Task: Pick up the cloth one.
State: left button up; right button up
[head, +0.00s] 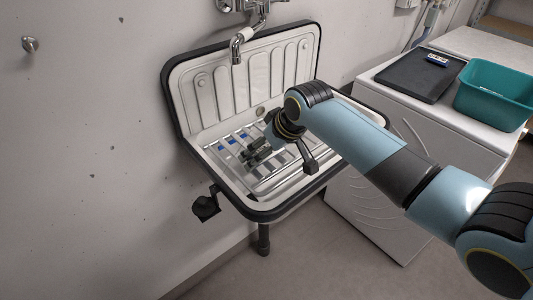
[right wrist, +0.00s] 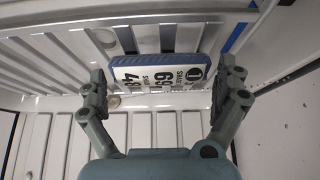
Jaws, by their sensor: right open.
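A white block-like piece with a blue edge and dark printed letters and digits (right wrist: 160,72) lies on the slatted rack of the sink in the right wrist view. I cannot tell from its look whether it is cloth. My right gripper (head: 256,154) reaches down into the sink in the head view. It is open, with a finger on either side of the printed piece in the right wrist view (right wrist: 163,82); no grip on the piece shows. In the head view the gripper hides most of that spot. My left gripper is not in view.
The white sink (head: 196,88) has a dark rim and raised back, with a tap (head: 238,48) above. Small blue parts (head: 229,141) show on its rack. At right, a white appliance carries a dark board (head: 415,78) with a small blue-and-white item (head: 437,60), and a teal bin (head: 495,98).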

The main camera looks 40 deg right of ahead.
jog(key=shift+w+f, duration=0.2)
jog(key=shift+f, duration=0.2)
jog(key=shift+c, duration=0.4)
jog(key=c, duration=0.9)
jog(key=shift+r, duration=0.15)
